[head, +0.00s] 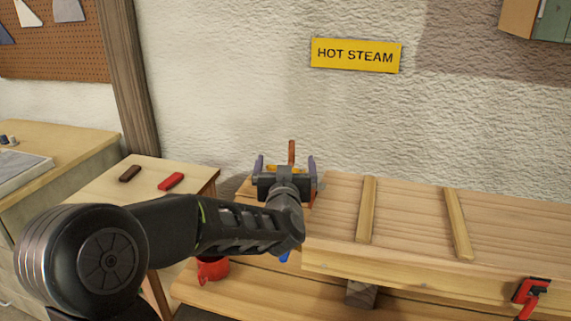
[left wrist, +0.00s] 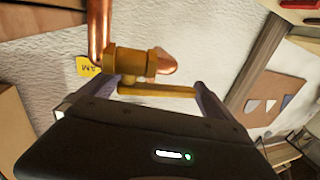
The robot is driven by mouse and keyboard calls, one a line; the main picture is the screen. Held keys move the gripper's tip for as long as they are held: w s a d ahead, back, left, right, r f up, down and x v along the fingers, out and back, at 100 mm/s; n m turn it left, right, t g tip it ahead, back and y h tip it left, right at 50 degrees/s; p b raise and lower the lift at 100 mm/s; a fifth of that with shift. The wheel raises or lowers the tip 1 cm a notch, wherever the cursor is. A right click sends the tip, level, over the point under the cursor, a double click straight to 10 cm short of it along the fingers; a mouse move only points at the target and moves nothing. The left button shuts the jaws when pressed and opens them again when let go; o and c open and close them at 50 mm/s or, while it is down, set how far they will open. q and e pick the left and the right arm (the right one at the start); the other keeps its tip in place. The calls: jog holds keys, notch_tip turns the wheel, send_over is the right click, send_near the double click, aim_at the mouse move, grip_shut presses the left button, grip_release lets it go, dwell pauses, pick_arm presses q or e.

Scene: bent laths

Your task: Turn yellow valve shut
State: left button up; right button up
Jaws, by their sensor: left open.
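The yellow valve (left wrist: 130,63) sits on a copper pipe (left wrist: 99,28) near the wall. In the left wrist view its yellow lever (left wrist: 157,90) runs about level across the picture, alongside the valve body. My left gripper (head: 286,166) is open, with its fingers pointing toward the valve. In the left wrist view the lever's free end is near the right finger, and the lever spans much of the gap; I cannot tell if they touch. In the head view my gripper hides most of the valve, and the copper pipe (head: 291,151) rises behind it. My right gripper is not in view.
A wooden bench with laths (head: 366,210) stands at right, with a red clamp (head: 530,291). A small table (head: 205,181) holds a red block (head: 171,181) and a brown one (head: 130,173). A "HOT STEAM" sign (head: 355,55) is above.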

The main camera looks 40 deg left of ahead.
pick_arm(q)
jog(key=shift+s+d, duration=0.1)
jog(key=v, duration=0.7)
jog(key=shift+s+d+b, duration=0.2)
jog(key=shift+s+b, duration=0.05)
jog(key=shift+b, duration=0.1)
